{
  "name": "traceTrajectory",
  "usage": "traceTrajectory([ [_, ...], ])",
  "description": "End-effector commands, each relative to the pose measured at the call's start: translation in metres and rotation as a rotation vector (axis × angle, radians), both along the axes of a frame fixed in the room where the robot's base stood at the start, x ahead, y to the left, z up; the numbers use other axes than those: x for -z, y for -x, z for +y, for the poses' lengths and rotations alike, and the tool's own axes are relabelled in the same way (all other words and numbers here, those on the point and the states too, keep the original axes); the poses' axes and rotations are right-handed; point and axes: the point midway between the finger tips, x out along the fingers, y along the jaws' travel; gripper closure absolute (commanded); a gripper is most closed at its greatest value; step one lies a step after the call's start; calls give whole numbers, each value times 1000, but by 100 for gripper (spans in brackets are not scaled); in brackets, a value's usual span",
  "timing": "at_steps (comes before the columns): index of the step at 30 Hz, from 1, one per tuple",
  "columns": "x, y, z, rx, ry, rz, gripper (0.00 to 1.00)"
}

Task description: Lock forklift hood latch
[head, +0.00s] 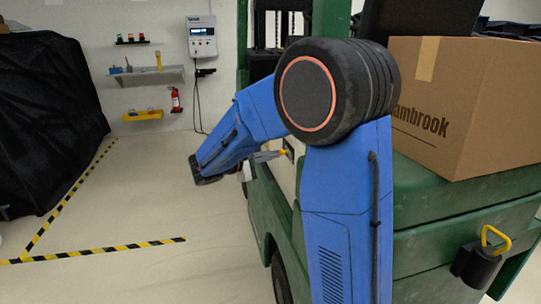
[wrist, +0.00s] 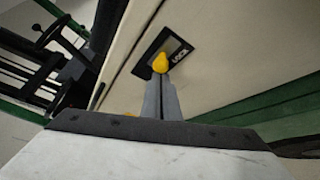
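The hood latch shows in the wrist view as a black plate (wrist: 178,52) with the word LOCK on a cream panel. Its yellow knob (wrist: 160,63) is at the plate's lower left. My gripper (wrist: 161,76) has its two grey fingers close together with their tips at the knob, and they look shut on it. In the head view my gripper (head: 271,155) reaches right to the forklift's side, with a bit of the yellow knob (head: 283,153) at its tips. The rest of the latch is mostly hidden there.
The green forklift (head: 425,215) carries a cardboard box (head: 480,95). A black covered cart (head: 45,115) stands at the left. The floor between is clear, with striped tape (head: 110,250).

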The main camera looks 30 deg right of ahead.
Motion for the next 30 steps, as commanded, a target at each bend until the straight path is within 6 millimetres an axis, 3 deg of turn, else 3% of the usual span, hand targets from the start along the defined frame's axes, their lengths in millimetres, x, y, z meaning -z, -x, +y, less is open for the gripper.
traceTrajectory([
  [8, -2, 4, 9, 4, 1, -2, 100],
  [30, -20, 26, 133, -3, 0, 1, 100],
])
